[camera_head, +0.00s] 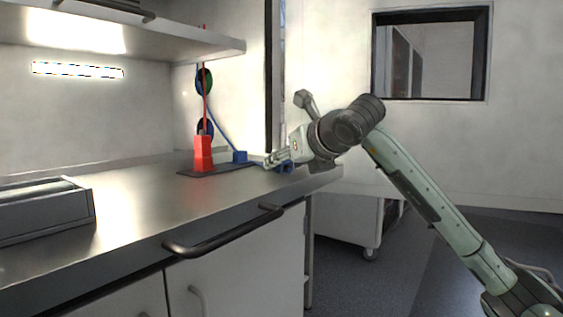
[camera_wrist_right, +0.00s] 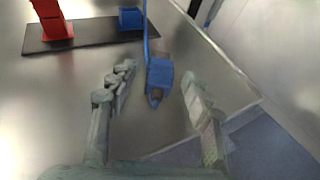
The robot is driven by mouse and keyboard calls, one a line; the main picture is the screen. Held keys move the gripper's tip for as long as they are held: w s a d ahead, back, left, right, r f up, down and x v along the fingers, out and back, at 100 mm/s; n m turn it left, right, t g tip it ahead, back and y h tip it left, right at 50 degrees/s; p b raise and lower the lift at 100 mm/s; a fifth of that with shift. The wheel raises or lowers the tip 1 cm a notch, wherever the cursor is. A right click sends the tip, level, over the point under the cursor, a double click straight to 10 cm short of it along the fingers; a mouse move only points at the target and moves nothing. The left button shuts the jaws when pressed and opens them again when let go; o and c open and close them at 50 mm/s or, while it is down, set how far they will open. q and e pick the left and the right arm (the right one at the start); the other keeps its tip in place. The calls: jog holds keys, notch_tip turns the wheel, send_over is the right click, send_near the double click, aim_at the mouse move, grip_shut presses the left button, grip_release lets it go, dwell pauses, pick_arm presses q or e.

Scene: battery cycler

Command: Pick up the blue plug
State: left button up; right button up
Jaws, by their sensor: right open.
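The blue plug (camera_wrist_right: 159,75) lies at the counter's edge in the right wrist view, with a blue cable running up from it. In the head view the blue plug (camera_head: 287,167) shows partly, just by the fingers. My right gripper (camera_head: 276,160) reaches in from the right, low over the counter corner. In the right wrist view my right gripper (camera_wrist_right: 157,82) is open, with one finger on each side of the plug. I see gaps between the plug and both fingers. My left gripper is not in view.
A dark mat (camera_head: 218,170) holds a red block (camera_head: 202,155) and a blue block (camera_head: 240,156), left of the plug. The counter (camera_head: 150,205) is clear in the middle, with a grey box (camera_head: 45,215) at left. A shelf (camera_head: 140,42) hangs above.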

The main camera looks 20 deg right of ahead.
jog(key=shift+w+f, duration=0.1)
jog(key=shift+w, duration=0.15)
jog(key=c, duration=1.1)
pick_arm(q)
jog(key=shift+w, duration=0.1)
pick_arm(e)
grip_shut()
jog(key=shift+r, duration=0.5)
jog(key=r, duration=0.2)
jog(key=s+r, duration=0.1)
jog(key=shift+a+r+b, duration=0.2)
jog(key=shift+r+b, duration=0.15)
jog(key=shift+r, duration=0.05)
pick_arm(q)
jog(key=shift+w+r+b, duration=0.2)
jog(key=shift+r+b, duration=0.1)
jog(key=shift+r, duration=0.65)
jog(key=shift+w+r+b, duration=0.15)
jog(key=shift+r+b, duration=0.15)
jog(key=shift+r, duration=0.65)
pick_arm(e)
jog(key=s+a+r, duration=0.3)
jog(key=s+r, duration=0.3)
jog(key=s, duration=0.4)
jog(key=shift+a+r, duration=0.15)
jog(key=shift+a, duration=0.2)
